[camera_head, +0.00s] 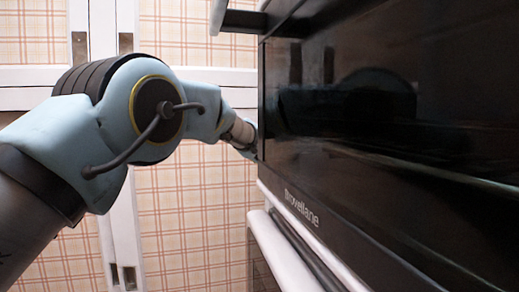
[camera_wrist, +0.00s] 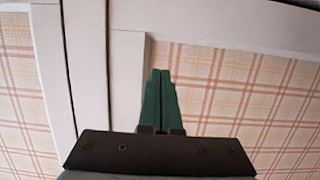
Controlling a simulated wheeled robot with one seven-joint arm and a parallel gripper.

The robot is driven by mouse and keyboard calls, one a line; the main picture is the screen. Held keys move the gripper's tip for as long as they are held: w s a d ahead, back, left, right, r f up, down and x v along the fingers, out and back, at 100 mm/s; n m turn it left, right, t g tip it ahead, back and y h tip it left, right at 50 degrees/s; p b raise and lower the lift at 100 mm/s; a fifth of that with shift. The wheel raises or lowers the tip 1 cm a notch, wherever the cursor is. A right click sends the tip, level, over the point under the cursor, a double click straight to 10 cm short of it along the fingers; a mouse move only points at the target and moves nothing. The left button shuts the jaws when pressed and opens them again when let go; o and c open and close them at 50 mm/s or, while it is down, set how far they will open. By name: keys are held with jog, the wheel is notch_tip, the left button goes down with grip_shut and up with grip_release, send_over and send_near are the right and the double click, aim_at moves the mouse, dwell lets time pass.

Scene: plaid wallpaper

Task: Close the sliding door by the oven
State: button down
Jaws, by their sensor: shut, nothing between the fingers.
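The oven (camera_head: 390,130) is black and glossy and fills the right of the head view. Left of it are white-framed panels with orange plaid faces (camera_head: 190,215); small recessed metal handles (camera_head: 125,43) sit on the white uprights. I cannot tell which panel is the sliding door. In the wrist view, white frame strips (camera_wrist: 120,65) with a dark seam between them stand beside a plaid panel (camera_wrist: 240,95). My gripper (camera_wrist: 160,72) has green fingers pressed together, empty, pointing toward the white frame. I cannot tell whether they touch it. In the head view the fingertips are not clearly visible near the oven's left edge.
A white-edged counter or drawer front (camera_head: 285,255) lies below the oven. My arm crosses the left half of the head view, close to the oven's left edge.

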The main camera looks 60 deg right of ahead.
jog(key=shift+b+v, duration=0.75)
jog(key=shift+v, duration=1.1)
jog(key=w+a+f+n+t+y+b, duration=0.25)
jog(key=w+a+f+b, duration=0.35)
jog(key=w+f+b, duration=0.5)
jog(key=w+a+f+n+t+y+b, duration=0.3)
jog(key=w+a+f+b, duration=0.4)
jog(key=f, duration=0.8)
jog(key=w+a+f+n+t+y+b, duration=0.2)
jog(key=w+a+f+y+b, duration=0.35)
jog(key=w+f, duration=0.65)
jog(key=w+a+f+n+t+y+b, duration=0.25)
jog(key=w+a+f+b, duration=0.35)
jog(key=a+f+b, duration=0.5)
jog(key=w+d+f+g+p, duration=0.1)
jog(key=w+d, duration=0.2)
jog(key=w, duration=0.4)
jog(key=shift+w+d, duration=0.2)
jog(key=shift+d, duration=0.05)
jog(key=shift+f, duration=0.1)
